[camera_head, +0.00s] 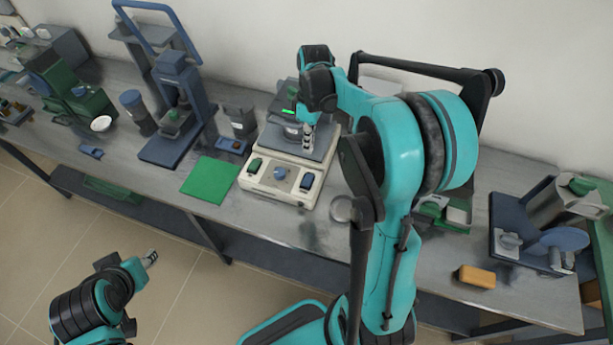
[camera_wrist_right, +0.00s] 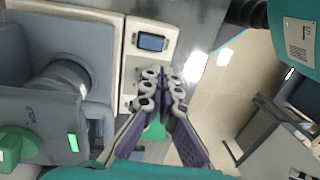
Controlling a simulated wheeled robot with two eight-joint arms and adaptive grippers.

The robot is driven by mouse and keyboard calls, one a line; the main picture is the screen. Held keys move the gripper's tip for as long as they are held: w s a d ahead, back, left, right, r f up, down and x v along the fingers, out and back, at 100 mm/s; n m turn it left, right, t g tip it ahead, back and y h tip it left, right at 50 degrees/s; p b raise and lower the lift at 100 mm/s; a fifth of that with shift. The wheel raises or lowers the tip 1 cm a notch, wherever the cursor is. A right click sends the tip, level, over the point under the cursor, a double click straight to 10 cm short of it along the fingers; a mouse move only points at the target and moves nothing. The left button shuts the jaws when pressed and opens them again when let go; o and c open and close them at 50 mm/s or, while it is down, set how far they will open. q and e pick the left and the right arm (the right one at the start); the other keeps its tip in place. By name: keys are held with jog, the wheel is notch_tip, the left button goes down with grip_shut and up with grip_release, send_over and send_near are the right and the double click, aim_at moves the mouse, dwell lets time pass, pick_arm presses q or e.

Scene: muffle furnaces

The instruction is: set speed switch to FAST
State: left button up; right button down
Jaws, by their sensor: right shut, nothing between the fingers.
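A beige bench device (camera_head: 284,180) stands on the table below my right gripper. Its front panel carries a green switch (camera_head: 255,165) at left, a round grey knob (camera_head: 281,172) in the middle and a dark blue switch (camera_head: 307,181) at right. The blue switch also shows in the right wrist view (camera_wrist_right: 152,42). Its labels and setting are too small to read. My right gripper (camera_head: 308,148) is shut and empty, pointing down above the device. In the wrist view its fingertips (camera_wrist_right: 162,78) are beside the panel, apart from the blue switch. My left gripper (camera_head: 151,257) hangs low, in front of the table.
A green mat (camera_head: 211,180) lies left of the device. A blue press-like stand (camera_head: 165,150) is further left. A small round metal dish (camera_head: 341,209) is right of the device. An orange block (camera_head: 476,277) and a blue-grey machine (camera_head: 530,240) are at right.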

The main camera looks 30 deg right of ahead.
aim_at(306, 183)
jog(key=shift+f, duration=0.1)
jog(key=f+b, duration=0.1)
jog(key=f, duration=0.3)
jog(key=a+f+b, duration=0.1)
jog(key=f+b, duration=0.1)
jog(key=f, duration=0.3)
jog(key=s+f+b, duration=0.1)
jog(key=f, duration=0.3)
jog(key=shift+s+a+f, duration=0.1)
jog(key=shift+a+f, duration=0.2)
jog(key=shift+f, duration=0.05)
jog(key=shift+s+a+f+t+h+b, duration=0.2)
jog(key=shift+f+t+h+b, duration=0.15)
jog(key=shift+f+b, duration=0.2)
jog(key=shift+r, duration=0.25)
jog(key=shift+w+d, duration=0.1)
jog(key=shift+d, duration=0.1)
